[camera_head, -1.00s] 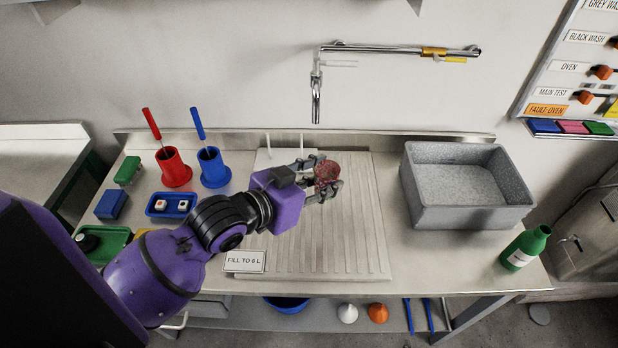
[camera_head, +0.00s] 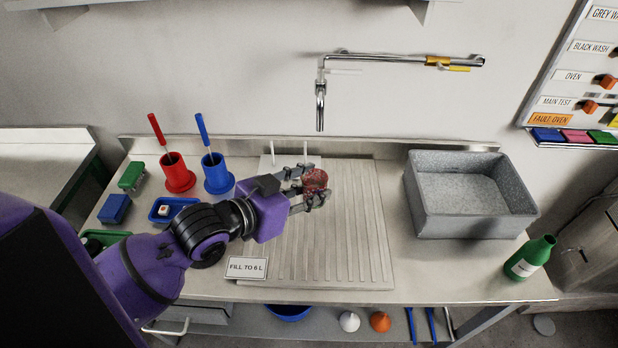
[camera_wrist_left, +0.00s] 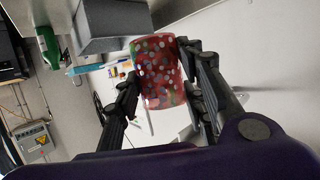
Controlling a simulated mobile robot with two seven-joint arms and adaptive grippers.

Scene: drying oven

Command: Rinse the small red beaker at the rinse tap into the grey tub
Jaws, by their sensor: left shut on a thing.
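The small red beaker (camera_head: 315,181) is between the fingers of my left gripper (camera_head: 308,187), which is shut on it over the ribbed draining board. In the left wrist view the beaker (camera_wrist_left: 159,72) shows red, with many pale and coloured specks, between the two black fingers (camera_wrist_left: 160,95). The rinse tap (camera_head: 320,105) hangs from the wall pipe, above and behind the beaker, apart from it. The grey tub (camera_head: 470,226) stands on the bench to the right of the draining board; its visible floor looks bare. It also shows in part in the wrist view (camera_wrist_left: 108,22). My right gripper is not in view.
Red (camera_head: 178,178) and blue (camera_head: 217,177) holders with brushes stand left of the draining board (camera_head: 350,250). A "FILL TO 6 L" card (camera_head: 246,268) is at its front. A green bottle (camera_head: 530,257) stands near the right front edge.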

